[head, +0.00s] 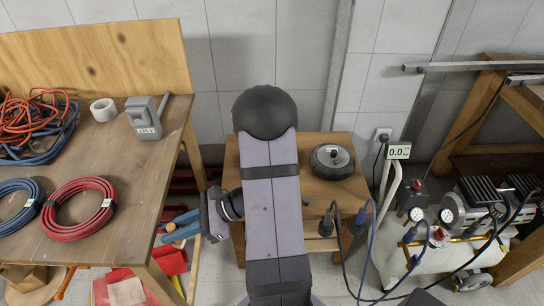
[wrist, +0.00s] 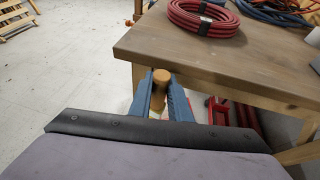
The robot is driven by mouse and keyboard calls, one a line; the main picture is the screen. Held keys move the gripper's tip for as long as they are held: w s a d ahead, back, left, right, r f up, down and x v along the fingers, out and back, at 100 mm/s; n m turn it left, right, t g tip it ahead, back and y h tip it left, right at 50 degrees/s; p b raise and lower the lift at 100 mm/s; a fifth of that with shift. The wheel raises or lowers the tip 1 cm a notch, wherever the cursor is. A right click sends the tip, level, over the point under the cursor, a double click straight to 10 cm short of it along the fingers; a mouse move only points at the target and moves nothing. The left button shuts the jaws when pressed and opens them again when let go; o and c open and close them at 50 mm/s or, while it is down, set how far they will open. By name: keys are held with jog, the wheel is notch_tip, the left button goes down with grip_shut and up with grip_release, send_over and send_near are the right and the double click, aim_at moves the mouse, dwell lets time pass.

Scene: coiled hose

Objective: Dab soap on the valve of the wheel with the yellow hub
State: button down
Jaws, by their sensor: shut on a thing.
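My gripper (head: 180,226) has blue fingers and is between the workbench and the small wooden table in the head view. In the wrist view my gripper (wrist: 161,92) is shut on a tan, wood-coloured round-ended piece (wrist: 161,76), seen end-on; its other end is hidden. A small wheel (head: 332,161) with a black tyre lies flat on the small table. Its hub looks pale, with a dark and reddish detail; I cannot tell that it is yellow. No valve is clear. No soap container can be made out.

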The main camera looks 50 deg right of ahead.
jog(key=shift+r, duration=0.6)
jog(key=shift+f, duration=0.1)
